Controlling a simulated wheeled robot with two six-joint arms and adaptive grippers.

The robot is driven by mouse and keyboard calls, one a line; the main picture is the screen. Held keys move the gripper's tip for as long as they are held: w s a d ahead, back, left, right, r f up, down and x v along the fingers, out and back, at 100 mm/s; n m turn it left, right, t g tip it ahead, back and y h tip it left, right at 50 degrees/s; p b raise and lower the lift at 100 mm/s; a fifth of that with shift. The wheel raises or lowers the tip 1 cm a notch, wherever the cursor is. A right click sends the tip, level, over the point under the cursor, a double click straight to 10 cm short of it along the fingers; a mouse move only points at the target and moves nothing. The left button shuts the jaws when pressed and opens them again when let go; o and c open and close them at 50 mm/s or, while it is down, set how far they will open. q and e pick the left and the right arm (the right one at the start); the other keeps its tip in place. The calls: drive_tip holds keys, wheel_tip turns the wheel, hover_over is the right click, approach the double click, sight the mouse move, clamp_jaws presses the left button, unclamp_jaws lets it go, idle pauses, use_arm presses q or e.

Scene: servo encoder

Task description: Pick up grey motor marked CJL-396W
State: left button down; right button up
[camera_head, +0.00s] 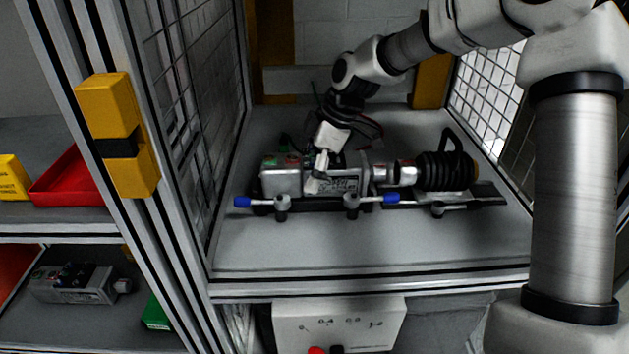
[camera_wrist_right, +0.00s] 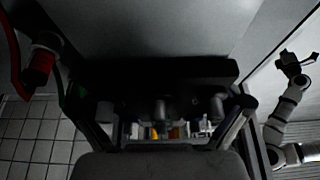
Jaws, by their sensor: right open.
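A grey motor (camera_head: 281,181) lies in a fixture on the grey bench inside the enclosure, in the head view. A black ribbed part is at its right end. A second grey motor (camera_head: 72,291) lies on the lower shelf at the left. The lettering on both is too small to read. My right gripper (camera_head: 318,178) is over the middle of the motor in the fixture and hides part of it. It is open. Whether it touches the motor, I cannot tell. The right wrist view is dark, and I cannot make out either motor there. My left gripper is not in the head view.
Clamps with blue ends (camera_head: 391,198) line the front of the fixture. The bench (camera_head: 360,245) in front is clear. Mesh walls and an upright with a yellow block (camera_head: 105,100) bound the enclosure. A red bin (camera_head: 72,178) and a green bin (camera_head: 156,312) are at the left.

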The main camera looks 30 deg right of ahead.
drive_tip(key=c, duration=1.6)
drive_tip(key=shift+r, duration=0.1)
drive_tip(key=shift+c, duration=1.3)
